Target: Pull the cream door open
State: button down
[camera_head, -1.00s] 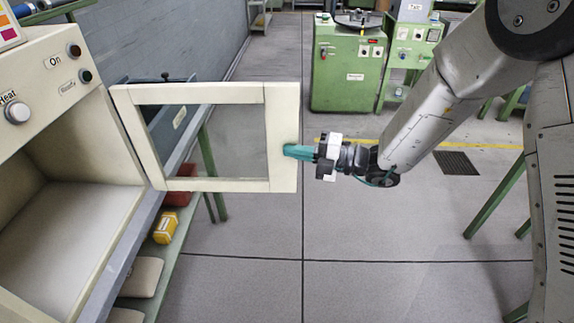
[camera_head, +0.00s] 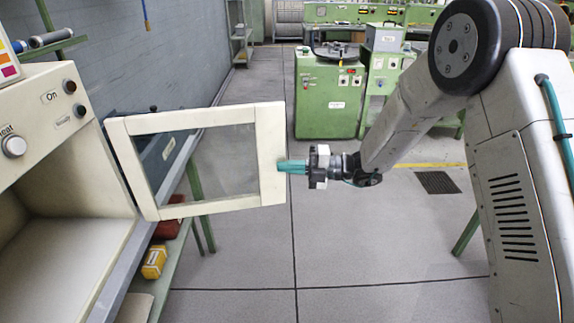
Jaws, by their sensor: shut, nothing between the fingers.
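The cream door (camera_head: 267,150) has a glass pane in a cream frame and stands swung open, out to the right of the cream oven-like cabinet (camera_head: 65,165). Its hinge side meets the cabinet's right edge, and the chamber is exposed and looks empty. My gripper (camera_head: 284,166) has teal fingers and points left at the door's free edge. The fingers are shut with nothing between them, and their tips are at the edge, seeming to touch it. The exact contact at the tips is hard to see, and no handle shows.
A green shelf with a yellow box (camera_head: 154,262) and a red item (camera_head: 168,228) lies under the door. A green machine (camera_head: 330,98) stands at the back. The grey floor (camera_head: 350,245) right of the door is clear. A grey wall is behind the door.

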jog(key=s+d, duration=0.2)
jog(key=d, duration=0.8)
jog(key=s+f+n+g+h, duration=0.2)
jog(key=s+f+n, duration=0.15)
jog(key=n, duration=0.35)
jog(key=s+d+r+n+t+h, duration=0.1)
jog(key=s+d+r+n+h, duration=0.4)
jog(key=s+d+n, duration=0.2)
jog(key=s+d+r+n+t+h, duration=0.2)
jog(key=s+d+r+n+h, duration=0.3)
jog(key=s+n, duration=0.7)
jog(key=s+d+r+n+t+h, duration=0.1)
jog(key=s+d+r+n+h, duration=0.5)
jog(key=s+d+n, duration=0.3)
jog(key=shift+s+d+r, duration=0.3)
jog(key=shift+s+r, duration=0.1)
jog(key=shift+s, duration=0.95)
